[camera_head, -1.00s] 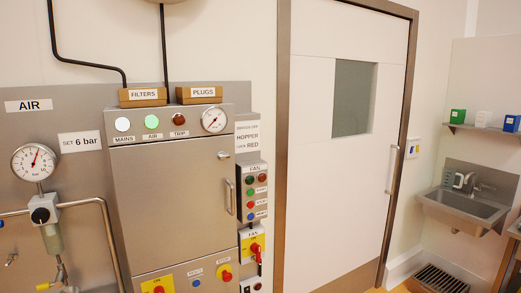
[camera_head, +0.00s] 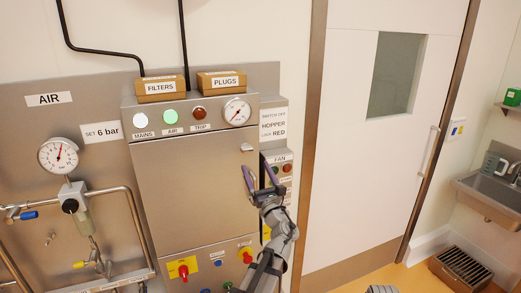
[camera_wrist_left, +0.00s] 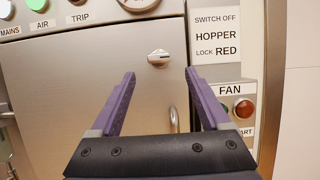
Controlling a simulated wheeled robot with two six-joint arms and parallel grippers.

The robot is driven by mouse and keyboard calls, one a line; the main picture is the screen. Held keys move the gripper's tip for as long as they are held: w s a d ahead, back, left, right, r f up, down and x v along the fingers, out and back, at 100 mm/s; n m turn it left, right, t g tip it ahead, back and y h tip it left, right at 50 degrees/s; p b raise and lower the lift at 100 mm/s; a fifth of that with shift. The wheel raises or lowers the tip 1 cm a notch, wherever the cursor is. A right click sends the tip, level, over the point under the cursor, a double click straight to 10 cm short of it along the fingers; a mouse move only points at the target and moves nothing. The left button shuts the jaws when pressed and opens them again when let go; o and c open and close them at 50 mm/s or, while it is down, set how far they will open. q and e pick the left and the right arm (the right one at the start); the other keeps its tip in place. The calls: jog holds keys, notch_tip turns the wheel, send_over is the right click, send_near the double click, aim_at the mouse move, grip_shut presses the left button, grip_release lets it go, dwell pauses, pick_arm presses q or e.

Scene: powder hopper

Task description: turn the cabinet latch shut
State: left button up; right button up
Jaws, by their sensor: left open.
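The cabinet latch (camera_head: 247,147) is a small silver knob at the upper right of the steel cabinet door (camera_head: 195,190). In the left wrist view the latch (camera_wrist_left: 158,57) lies ahead of the fingertips, its bar roughly level. My left gripper (camera_head: 259,162) is in front of the door's right edge, just below the latch. It is open, with nothing between its purple fingers (camera_wrist_left: 158,78). The door looks closed against the cabinet. The door handle (camera_wrist_left: 174,120) is partly hidden behind the gripper. My right gripper is in neither view.
The fan panel (camera_head: 283,165) with its buttons stands just right of my left gripper and is partly covered by it. A pressure gauge (camera_head: 58,155) and pipes are at the left. A white door (camera_head: 345,170) is at the right.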

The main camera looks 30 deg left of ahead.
aim_at(248, 152)
pick_arm(q)
jog(key=p+x, duration=0.2)
jog(key=x, duration=0.5)
jog(key=shift+p, duration=0.4)
jog(key=shift+w+a+r, duration=0.15)
jog(key=shift+w+a, duration=0.1)
jog(key=shift+a, duration=0.15)
jog(key=shift+c, duration=0.3)
grip_shut()
